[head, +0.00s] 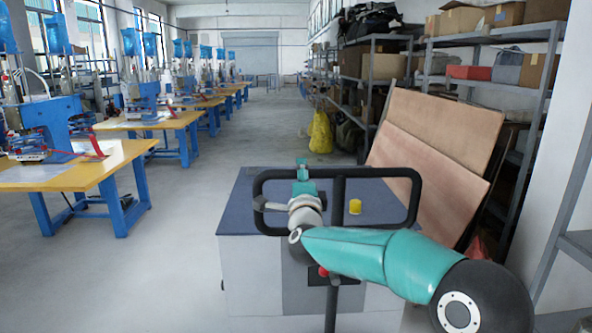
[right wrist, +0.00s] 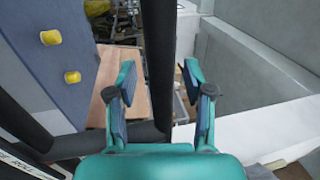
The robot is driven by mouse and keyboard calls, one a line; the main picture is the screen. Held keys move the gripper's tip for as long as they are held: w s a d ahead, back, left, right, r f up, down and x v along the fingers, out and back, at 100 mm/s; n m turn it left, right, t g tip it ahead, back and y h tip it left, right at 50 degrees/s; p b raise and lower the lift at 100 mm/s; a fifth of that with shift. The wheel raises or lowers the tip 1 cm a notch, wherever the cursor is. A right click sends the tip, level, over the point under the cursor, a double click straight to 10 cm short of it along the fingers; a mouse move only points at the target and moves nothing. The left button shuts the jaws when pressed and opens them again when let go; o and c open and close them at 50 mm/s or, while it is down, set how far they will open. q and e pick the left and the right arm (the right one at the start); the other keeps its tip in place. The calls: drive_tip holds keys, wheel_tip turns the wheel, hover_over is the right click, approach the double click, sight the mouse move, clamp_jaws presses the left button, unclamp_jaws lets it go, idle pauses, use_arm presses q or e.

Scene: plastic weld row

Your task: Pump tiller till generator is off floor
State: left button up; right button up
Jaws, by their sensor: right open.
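The tiller (head: 400,172) is a black looped handle on a dark post, standing in front of the generator. My right gripper (head: 303,172) is at the left part of the tiller's top bar. In the right wrist view the right gripper (right wrist: 160,70) is open, with the black tiller bar (right wrist: 158,35) passing between its fingers. The generator's blue top (right wrist: 50,75) shows at the left there. My left gripper is out of view.
Shelves with boxes (head: 465,70) and leaning brown boards (head: 435,150) stand behind and right of the generator. Yellow tables (head: 90,168) with blue welding machines line the left. The aisle floor (head: 190,240) between is clear. A yellow bag (head: 320,132) stands farther back.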

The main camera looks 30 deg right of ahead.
drive_tip(key=shift+w+d, duration=0.25)
drive_tip(key=shift+w, duration=0.15)
clamp_jaws()
